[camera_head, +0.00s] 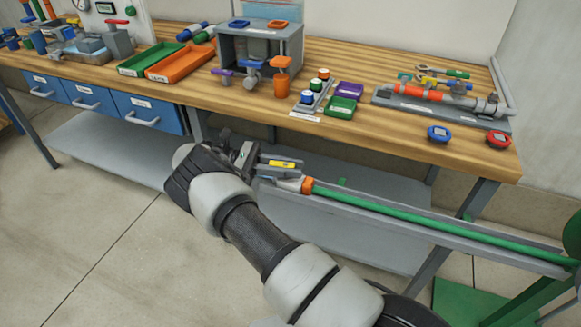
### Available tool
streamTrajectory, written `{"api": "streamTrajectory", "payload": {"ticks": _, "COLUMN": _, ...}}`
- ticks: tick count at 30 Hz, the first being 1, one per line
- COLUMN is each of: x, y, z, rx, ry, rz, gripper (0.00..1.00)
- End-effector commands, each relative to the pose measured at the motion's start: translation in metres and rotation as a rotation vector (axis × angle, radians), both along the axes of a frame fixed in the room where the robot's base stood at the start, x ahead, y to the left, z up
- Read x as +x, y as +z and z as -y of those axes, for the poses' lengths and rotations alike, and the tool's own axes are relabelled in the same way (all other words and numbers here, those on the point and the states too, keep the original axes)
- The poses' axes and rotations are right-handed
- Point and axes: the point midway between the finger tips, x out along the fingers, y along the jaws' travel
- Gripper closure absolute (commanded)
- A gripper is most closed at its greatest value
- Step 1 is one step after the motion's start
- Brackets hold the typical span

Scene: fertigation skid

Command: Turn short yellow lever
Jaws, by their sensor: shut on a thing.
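The short yellow lever (282,164) shows as a small yellow strip beside the grey fingers, just in front of the bench edge. My gripper (268,164) is at the near end of a grey rail and is shut on the lever. The fingers hide part of the lever, and its pivot is hard to make out. An orange and white fitting (300,184) sits just below and to the right of my gripper, at the end of a green hose (400,216).
The grey rail (490,247) carries the hose to the right, towards a green reel (573,236). The wooden bench (390,135) behind holds trays, bottles, a grey rack (258,45) and a pipe assembly (440,97). Blue drawers (92,95) hang at left. A grey lower shelf (120,150) lies below.

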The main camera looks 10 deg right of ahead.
Motion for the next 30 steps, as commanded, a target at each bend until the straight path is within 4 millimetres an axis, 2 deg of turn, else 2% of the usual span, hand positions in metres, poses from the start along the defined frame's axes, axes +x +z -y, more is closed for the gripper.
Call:
{"api": "streamTrajectory", "payload": {"ticks": 9, "x": -0.0013, "y": -0.0006, "z": -0.0001, "rx": -0.001, "ry": -0.081, "rz": -0.001, "gripper": 1.00}}
{"api": "streamTrajectory", "payload": {"ticks": 22, "x": -0.0015, "y": -0.0003, "z": -0.0003, "rx": 0.000, "ry": -0.088, "rz": 0.000, "gripper": 1.00}}
{"api": "streamTrajectory", "payload": {"ticks": 23, "x": -0.0014, "y": -0.0003, "z": -0.0004, "rx": -0.001, "ry": -0.088, "rz": -0.001, "gripper": 0.76}}
{"api": "streamTrajectory", "payload": {"ticks": 24, "x": -0.0014, "y": -0.0003, "z": -0.0004, "rx": -0.001, "ry": -0.088, "rz": -0.001, "gripper": 0.70}}
{"api": "streamTrajectory", "payload": {"ticks": 25, "x": -0.0014, "y": -0.0002, "z": -0.0004, "rx": -0.001, "ry": -0.088, "rz": -0.001, "gripper": 0.66}}
{"api": "streamTrajectory", "payload": {"ticks": 30, "x": -0.0013, "y": 0.0000, "z": -0.0003, "rx": -0.001, "ry": -0.087, "rz": 0.000, "gripper": 0.66}}
